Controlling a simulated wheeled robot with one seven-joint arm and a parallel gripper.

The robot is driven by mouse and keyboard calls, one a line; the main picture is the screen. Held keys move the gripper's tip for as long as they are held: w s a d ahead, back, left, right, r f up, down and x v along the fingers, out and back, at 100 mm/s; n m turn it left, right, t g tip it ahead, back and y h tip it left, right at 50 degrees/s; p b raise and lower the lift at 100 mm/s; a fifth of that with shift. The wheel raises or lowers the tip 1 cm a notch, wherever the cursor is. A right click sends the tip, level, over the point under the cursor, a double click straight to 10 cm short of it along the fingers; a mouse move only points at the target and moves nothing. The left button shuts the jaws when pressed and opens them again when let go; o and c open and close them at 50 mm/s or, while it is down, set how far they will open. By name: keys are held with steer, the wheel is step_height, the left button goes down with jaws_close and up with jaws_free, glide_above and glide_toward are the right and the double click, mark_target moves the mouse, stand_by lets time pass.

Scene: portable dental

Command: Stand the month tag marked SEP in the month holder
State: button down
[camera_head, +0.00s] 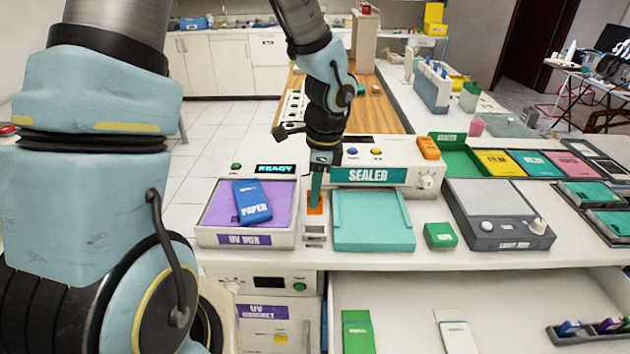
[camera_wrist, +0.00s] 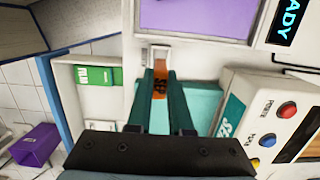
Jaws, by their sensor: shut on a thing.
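My gripper (camera_head: 316,192) points down between the UV box and the sealer's teal pad. It is shut on the orange month tag (camera_head: 315,207), which also shows between the fingertips in the wrist view (camera_wrist: 160,83). Dark lettering is on the tag there, looking like SEP but too small to read surely. The narrow white month holder (camera_head: 315,232) is under the tag, between the UV box and the teal pad. The tag's lower end is at the holder's top; I cannot tell how far it is seated. The fingers hide part of the tag.
The UV box (camera_head: 247,239) holds a blue PAPER packet (camera_head: 252,203) on the left. The sealer (camera_head: 385,160) stands right behind my gripper, with its teal pad (camera_head: 372,220) in front. A green box (camera_head: 440,235) and a grey light box (camera_head: 497,215) are farther right.

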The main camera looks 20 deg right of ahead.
mark_target(315, 213)
steer(key=shift+w+f+b, duration=0.1)
steer(key=shift+f+b, duration=2.25)
steer(key=shift+f, duration=0.1)
steer(key=shift+f+b, duration=0.7)
steer(key=shift+f, duration=0.3)
steer(key=shift+f, duration=0.1)
steer(key=c, duration=0.7)
jaws_free()
steer(key=shift+c, duration=0.2)
steer(key=r, duration=0.7)
steer(key=d+r, duration=0.1)
steer(key=r, duration=0.2)
steer(key=shift+s+d+r, duration=0.1)
steer(key=shift+s+r, duration=0.1)
steer(key=shift+r, duration=0.15)
